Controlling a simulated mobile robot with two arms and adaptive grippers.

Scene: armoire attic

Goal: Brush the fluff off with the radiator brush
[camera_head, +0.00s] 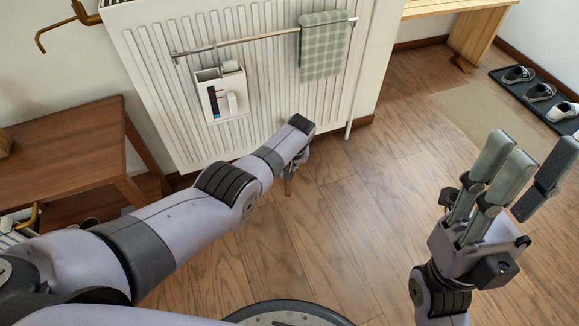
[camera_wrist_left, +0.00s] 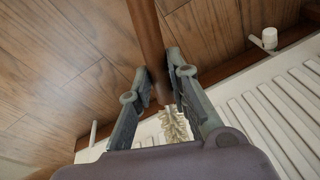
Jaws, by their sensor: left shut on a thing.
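The radiator brush shows in the left wrist view as a brown wooden handle (camera_wrist_left: 148,35) with a pale, bristly end (camera_wrist_left: 174,126) between the fingers. My left gripper (camera_wrist_left: 158,70) is shut on the handle. I cannot make out any fluff in either view.
A rail (camera_head: 260,40) on the radiator carries a green checked towel (camera_head: 322,45) and a white caddy (camera_head: 208,85) with small items. A wooden table (camera_head: 60,150) stands at the left. A bench (camera_head: 480,30) and a shoe mat (camera_head: 508,84) are at the right. The middle floor is clear.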

